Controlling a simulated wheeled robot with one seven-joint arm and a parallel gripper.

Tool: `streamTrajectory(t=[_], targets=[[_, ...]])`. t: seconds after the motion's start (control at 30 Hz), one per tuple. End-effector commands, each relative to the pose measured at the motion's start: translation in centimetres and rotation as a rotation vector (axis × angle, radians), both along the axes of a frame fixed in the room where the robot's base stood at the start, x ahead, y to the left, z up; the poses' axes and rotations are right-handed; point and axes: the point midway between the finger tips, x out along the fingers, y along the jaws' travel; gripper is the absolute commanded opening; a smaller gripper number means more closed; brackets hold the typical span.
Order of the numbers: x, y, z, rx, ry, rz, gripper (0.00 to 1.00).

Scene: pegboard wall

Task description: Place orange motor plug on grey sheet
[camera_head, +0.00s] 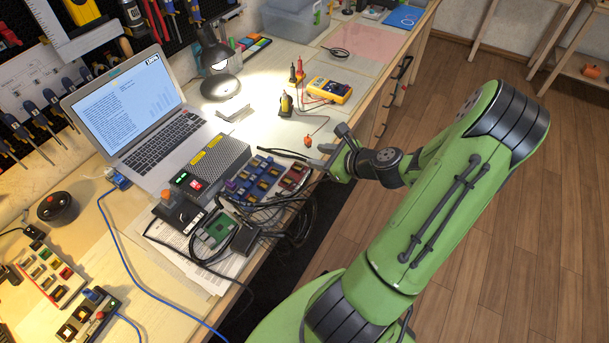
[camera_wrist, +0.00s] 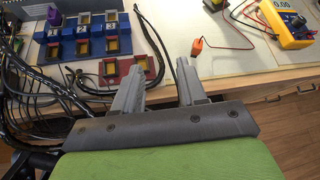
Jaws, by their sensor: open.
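A small orange plug (camera_head: 308,141) on a thin red lead lies on the pale bench top near the front edge. In the wrist view the orange plug (camera_wrist: 197,45) is just beyond the right fingertip, apart from it. My gripper (camera_head: 333,139) is open with nothing between its fingers, close to the right of the plug in the head view. In the wrist view my gripper (camera_wrist: 158,68) has its fingers apart over the bench edge. A pale, greyish flat panel (camera_head: 352,68) lies farther back; I cannot tell for sure that it is the grey sheet.
A yellow multimeter (camera_head: 329,90) with red leads stands behind the plug. Blue and red module blocks (camera_head: 262,180) and dark cables crowd the left of my gripper. A laptop (camera_head: 140,110), lamp (camera_head: 220,85) and pink sheet (camera_head: 366,42) are farther off. Pale bench around the plug is clear.

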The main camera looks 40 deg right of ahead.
Motion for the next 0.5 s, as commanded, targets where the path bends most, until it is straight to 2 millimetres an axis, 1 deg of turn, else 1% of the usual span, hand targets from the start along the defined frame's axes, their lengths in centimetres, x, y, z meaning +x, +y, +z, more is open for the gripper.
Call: streamTrajectory(t=[0.03, 0.07, 0.1, 0.17, 0.2, 0.23, 0.27, 0.3, 0.37, 0.4, 0.47, 0.5], targets=[[0.9, 3.1, 0.9, -0.154, 0.056, 0.183, 0.41], [1.1, 4.8, 1.2, -0.249, 0.089, 0.295, 0.41], [1.0, 6.9, 1.8, -0.377, 0.130, 0.444, 0.41], [0.6, 9.9, 2.8, -0.572, 0.179, 0.667, 0.41], [0.1, 11.7, 3.7, -0.705, 0.205, 0.815, 0.41], [-0.4, 13.0, 4.5, -0.806, 0.219, 0.924, 0.41], [-1.0, 14.3, 5.4, -0.905, 0.231, 1.030, 0.41], [-1.9, 15.8, 6.7, -1.037, 0.240, 1.167, 0.41], [-3.6, 18.0, 8.9, -1.229, 0.238, 1.355, 0.41], [-5.0, 19.2, 10.4, -1.351, 0.228, 1.469, 0.41], [-7.2, 20.9, 12.5, -1.524, 0.195, 1.623, 0.41], [-8.8, 21.8, 13.7, -1.625, 0.165, 1.710, 0.41]])
